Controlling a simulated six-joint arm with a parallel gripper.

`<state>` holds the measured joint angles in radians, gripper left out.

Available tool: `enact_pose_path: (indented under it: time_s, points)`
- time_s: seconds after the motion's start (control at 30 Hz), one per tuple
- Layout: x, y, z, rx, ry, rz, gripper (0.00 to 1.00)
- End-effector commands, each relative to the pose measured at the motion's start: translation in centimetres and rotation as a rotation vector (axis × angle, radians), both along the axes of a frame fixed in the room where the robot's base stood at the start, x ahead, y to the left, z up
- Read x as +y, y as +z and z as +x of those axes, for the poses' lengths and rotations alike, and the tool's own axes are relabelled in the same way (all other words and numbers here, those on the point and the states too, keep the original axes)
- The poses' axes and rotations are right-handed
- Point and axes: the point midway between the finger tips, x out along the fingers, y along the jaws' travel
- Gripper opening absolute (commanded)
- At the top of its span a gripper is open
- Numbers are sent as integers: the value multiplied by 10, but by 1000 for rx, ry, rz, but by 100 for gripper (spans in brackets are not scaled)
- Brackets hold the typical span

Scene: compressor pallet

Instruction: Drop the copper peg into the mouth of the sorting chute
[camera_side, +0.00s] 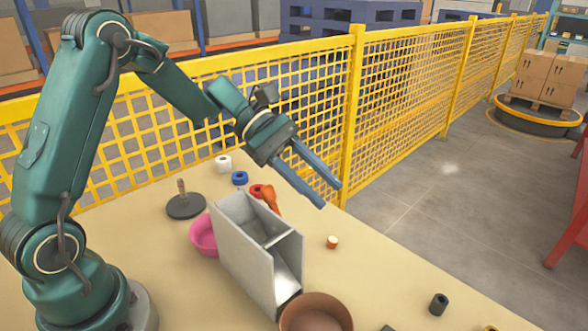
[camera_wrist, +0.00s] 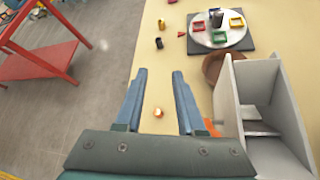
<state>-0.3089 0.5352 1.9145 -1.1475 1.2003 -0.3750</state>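The small copper peg (camera_side: 332,242) stands on the tan table, to the right of the sorting chute in the side view. It has a pale top and also shows between my fingers in the wrist view (camera_wrist: 158,113). The chute (camera_side: 240,251) is a grey, open-topped box with an inner divider. In the wrist view the chute (camera_wrist: 287,100) is right of my fingers, and its open mouth is visible. My gripper (camera_side: 331,197) is open and empty, its two blue fingers (camera_wrist: 159,72) spread apart above the table. The peg is below them, not touched.
A brown bowl (camera_side: 316,314) stands close to the chute's front end; a pink bowl (camera_side: 202,236) is behind it. An orange item (camera_side: 271,199) lies near its far side. A black cylinder (camera_side: 438,304) stands farther right. The table around the peg is clear. A yellow fence (camera_side: 350,120) stands behind.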

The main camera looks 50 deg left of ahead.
Motion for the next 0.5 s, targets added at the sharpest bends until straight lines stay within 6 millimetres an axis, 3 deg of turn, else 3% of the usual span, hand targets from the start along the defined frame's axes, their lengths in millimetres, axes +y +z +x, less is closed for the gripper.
enact_pose_path:
  time_s: [0.2, 0.4, 0.5]
  points:
    - [33, -61, 30, 199, 211, -185, 38]
    - [50, -109, 28, 322, 305, -257, 38]
    - [53, -121, 23, 358, 321, -271, 38]
